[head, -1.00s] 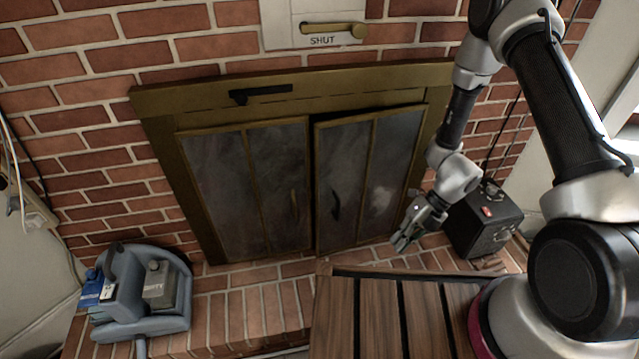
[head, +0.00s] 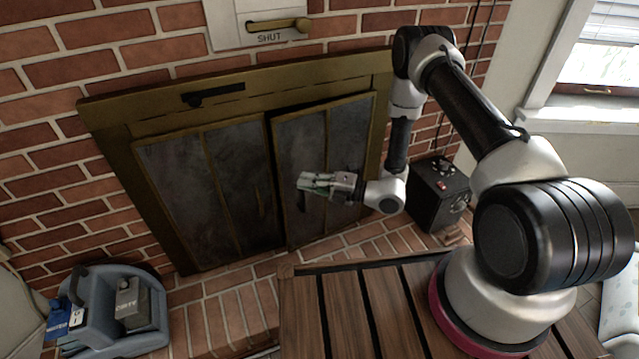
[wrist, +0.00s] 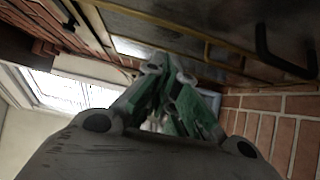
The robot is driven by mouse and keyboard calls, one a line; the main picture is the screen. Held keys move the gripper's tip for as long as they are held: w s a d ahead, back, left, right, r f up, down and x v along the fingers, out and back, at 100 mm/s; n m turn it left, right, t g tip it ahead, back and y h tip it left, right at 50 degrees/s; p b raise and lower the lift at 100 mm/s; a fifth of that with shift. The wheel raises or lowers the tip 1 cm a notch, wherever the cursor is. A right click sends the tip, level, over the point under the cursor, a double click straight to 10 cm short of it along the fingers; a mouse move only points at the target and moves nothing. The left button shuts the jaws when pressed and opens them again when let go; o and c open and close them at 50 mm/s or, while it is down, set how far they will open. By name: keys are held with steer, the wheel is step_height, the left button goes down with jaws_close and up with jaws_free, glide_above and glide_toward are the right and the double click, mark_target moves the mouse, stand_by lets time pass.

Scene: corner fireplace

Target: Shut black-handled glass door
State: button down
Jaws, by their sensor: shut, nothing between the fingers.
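The black-handled glass door (head: 345,140) is the right one of two brass-framed fireplace doors. It stands slightly ajar, with a dark gap along its top and its left edge. Its black handle (head: 301,201) is partly hidden behind my gripper in the head view. The handle shows at the upper right in the wrist view (wrist: 268,48). My gripper (head: 303,184) is shut and empty, in front of the door near the handle. I cannot tell whether it touches the door. Its green-padded fingers meet in the wrist view (wrist: 170,72).
The left glass door (head: 200,190) has a brass-coloured handle (head: 261,202). A black lever (head: 212,95) is on the frame above. A plate marked SHUT (head: 270,38) is on the brick wall. A blue caddy (head: 125,320) stands lower left, a black box (head: 440,190) right of the fireplace.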

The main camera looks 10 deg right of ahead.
mark_target(285, 164)
steer(key=shift+w+a, duration=2.5)
steer(key=w, duration=0.1)
steer(key=w+a, duration=0.2)
steer(key=w, duration=0.1)
steer(key=shift+w+r, duration=0.1)
steer(key=shift+w, duration=0.25)
